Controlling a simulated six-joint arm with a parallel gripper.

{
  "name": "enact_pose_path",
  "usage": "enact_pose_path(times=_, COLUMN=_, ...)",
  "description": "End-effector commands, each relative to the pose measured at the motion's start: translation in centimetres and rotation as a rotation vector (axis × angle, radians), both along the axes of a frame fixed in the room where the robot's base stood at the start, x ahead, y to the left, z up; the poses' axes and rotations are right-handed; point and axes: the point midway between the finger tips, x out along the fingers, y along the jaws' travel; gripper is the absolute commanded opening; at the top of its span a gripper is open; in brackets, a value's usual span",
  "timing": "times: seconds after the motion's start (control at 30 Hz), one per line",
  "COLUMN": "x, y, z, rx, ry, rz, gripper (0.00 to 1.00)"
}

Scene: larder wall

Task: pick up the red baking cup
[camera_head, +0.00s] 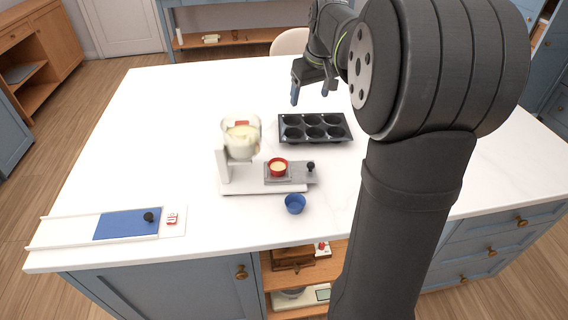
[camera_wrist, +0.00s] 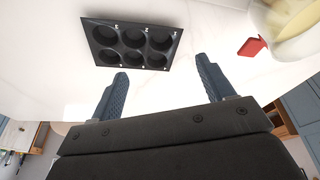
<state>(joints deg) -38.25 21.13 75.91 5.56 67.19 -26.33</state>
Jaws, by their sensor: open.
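The red baking cup (camera_head: 278,168) stands on the grey plate of the white dispenser (camera_head: 262,187), with pale yellow batter visible inside it. It is below and to the right of the dispenser's bowl. I cannot see the cup in the wrist view. My gripper (camera_head: 310,95) is open and empty above the far part of the table, beyond the muffin tin and well away from the cup. In the wrist view its two blue fingers (camera_wrist: 165,90) are spread with nothing between them.
A dark muffin tin (camera_head: 315,128) lies behind the cup to the right; it also shows in the wrist view (camera_wrist: 132,44). A blue cup (camera_head: 295,204) stands in front of the dispenser. A blue board (camera_head: 127,224) lies front left. The white tabletop (camera_head: 150,130) is clear at left.

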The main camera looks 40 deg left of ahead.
Motion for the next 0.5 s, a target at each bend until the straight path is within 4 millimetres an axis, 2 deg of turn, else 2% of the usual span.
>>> enact_pose_path(times=0.03, x=-2.7, y=0.3, z=-0.1, rx=-0.030, ry=0.013, rz=0.102, gripper=0.74)
enact_pose_path(times=0.1, x=-5.6, y=0.4, z=-0.2, rx=-0.068, ry=0.032, rz=0.234, gripper=0.74)
enact_pose_path(times=0.2, x=-8.7, y=0.3, z=-0.5, rx=-0.106, ry=0.052, rz=0.375, gripper=0.74)
enact_pose_path(times=0.3, x=-10.2, y=0.1, z=-0.8, rx=-0.125, ry=0.066, rz=0.450, gripper=0.74)
enact_pose_path(times=0.37, x=-10.5, y=0.1, z=-1.4, rx=-0.130, ry=0.069, rz=0.466, gripper=0.74)
enact_pose_path(times=0.5, x=-10.5, y=0.5, z=-3.9, rx=-0.131, ry=0.070, rz=0.468, gripper=0.74)
